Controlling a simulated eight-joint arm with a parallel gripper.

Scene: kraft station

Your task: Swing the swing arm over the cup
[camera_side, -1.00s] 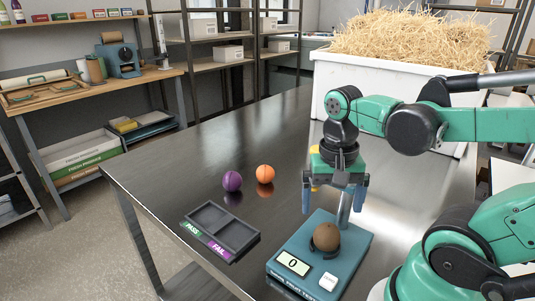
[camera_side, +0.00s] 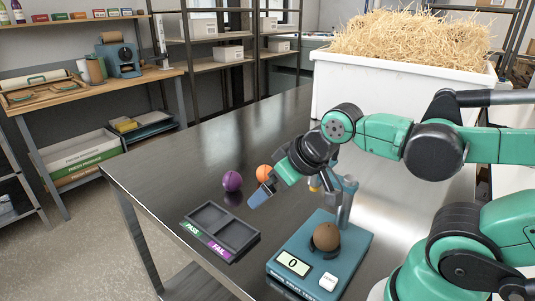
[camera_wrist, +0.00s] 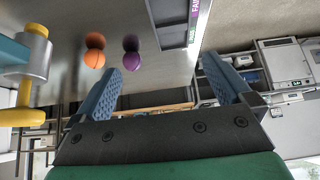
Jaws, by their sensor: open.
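The blue scale (camera_side: 290,243) stands on the table with a brown egg-like ball (camera_side: 326,235) resting in its dark cup (camera_side: 325,252). A metal post (camera_side: 344,208) rises at its back and carries the blue swing arm (camera_side: 346,183), which has a yellow knob (camera_side: 314,184) and is partly hidden behind my gripper. The swing arm is not over the cup. In the wrist view a grey metal part with yellow pieces (camera_wrist: 28,58) is at the left edge, outside my fingers. My gripper (camera_side: 264,190) is tilted down-left, open and empty, above the table left of the swing arm; both fingers show in the wrist view (camera_wrist: 161,66).
A dark two-compartment tray marked PASS and FAIL (camera_side: 215,232) lies left of the scale. A purple ball (camera_side: 232,181) and an orange ball (camera_side: 264,173) sit behind it. A white bin of straw (camera_side: 400,85) stands at the back. The table's left side is clear.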

